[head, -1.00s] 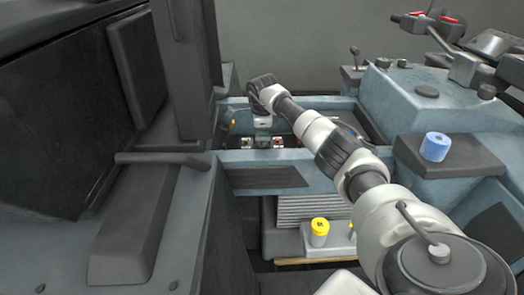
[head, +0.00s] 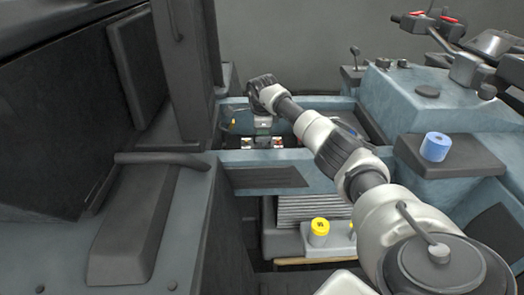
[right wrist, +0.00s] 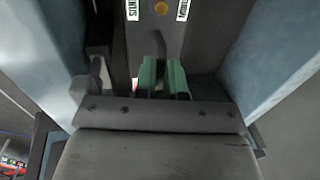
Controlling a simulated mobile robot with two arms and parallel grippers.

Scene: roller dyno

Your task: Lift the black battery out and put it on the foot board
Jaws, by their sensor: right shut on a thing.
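The black battery (right wrist: 194,28) shows at the top of the right wrist view, with white labels and a yellow round mark on its dark top. In the head view its top (head: 263,143) is largely hidden under my right gripper (head: 263,125), between pale blue-grey walls. In the wrist view the green-padded fingers of my right gripper (right wrist: 162,76) are shut on a dark strap or handle of the battery. The battery appears still down in its bay. The foot board appears to be the blue-grey board with a dark mat (head: 265,178), just nearer than the bay. My left gripper is not in view.
A blue roll (head: 436,146) sits on a dark pad at the right. A yellow-capped container (head: 319,228) stands below the board. A tall dark upright (head: 187,70) borders the bay on the left, and handlebars (head: 430,22) are at the back right. The mat is clear.

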